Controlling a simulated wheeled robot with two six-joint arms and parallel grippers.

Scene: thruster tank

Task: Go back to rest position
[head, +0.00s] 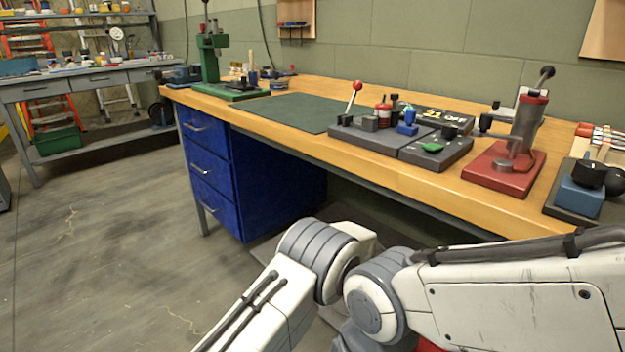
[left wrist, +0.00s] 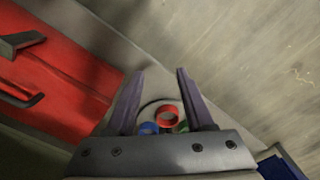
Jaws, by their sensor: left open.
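My left gripper (left wrist: 161,72) shows in the left wrist view with its two dark fingers spread apart and nothing held between the tips. The head view does not show this gripper. In the head view, a white and grey arm of mine comes in from the right and bends down out of the bottom edge, so its gripper is out of sight.
Wooden workbench (head: 400,169) ahead carries a green press (head: 209,55), green mat (head: 290,112), switch panels and red-based press (head: 503,170). Blue drawers (head: 212,170) stand beneath. Floor (head: 110,250) at left is clear.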

